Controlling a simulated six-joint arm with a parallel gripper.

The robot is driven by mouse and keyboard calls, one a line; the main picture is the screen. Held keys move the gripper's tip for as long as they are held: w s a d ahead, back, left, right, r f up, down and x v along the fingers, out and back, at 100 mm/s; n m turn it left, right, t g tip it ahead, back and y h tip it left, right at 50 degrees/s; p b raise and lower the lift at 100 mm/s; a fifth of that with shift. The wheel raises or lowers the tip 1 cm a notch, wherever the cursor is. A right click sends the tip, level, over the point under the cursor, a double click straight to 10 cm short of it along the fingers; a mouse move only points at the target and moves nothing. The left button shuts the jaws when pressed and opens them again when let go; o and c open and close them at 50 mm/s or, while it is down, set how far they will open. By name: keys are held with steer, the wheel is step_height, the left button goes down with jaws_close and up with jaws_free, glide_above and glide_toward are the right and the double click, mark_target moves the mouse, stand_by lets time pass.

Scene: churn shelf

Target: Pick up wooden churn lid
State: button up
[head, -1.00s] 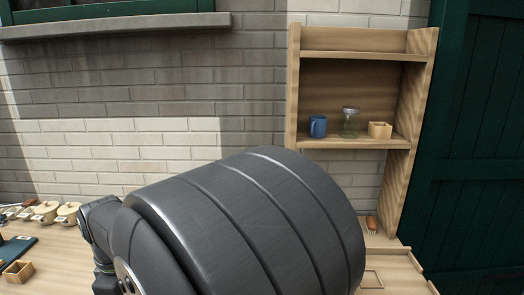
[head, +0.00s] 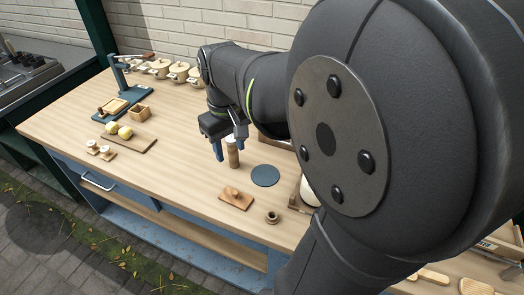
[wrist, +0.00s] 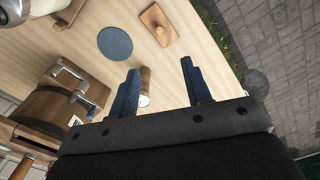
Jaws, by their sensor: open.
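The wooden lid (head: 236,199), a small rectangular board with a knob on top, lies flat near the front edge of the workbench. It also shows at the top of the wrist view (wrist: 159,25). My gripper (head: 229,144) is open above the bench, behind and slightly left of the lid in the head view. In the wrist view my open fingers (wrist: 159,67) point toward the bench, with the lid beyond their tips. A wooden box with a metal crank, perhaps the churn (wrist: 45,108), shows at left in the wrist view; my arm largely hides it in the head view.
A wooden cylinder (head: 233,158) stands close to my fingers; whether they touch is unclear. A dark round disc (head: 265,176) and a small wooden ring-like piece (head: 272,218) lie near the lid. A board with yellow fruit (head: 138,144) is at left. Bare bench lies left of the lid.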

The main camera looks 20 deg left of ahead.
glide_above(235, 191)
steer(key=f, duration=1.2)
steer(key=shift+s+d, duration=0.2)
steer(key=shift+w+a+f, duration=0.15)
steer(key=shift+f, duration=2.4)
jaws_close()
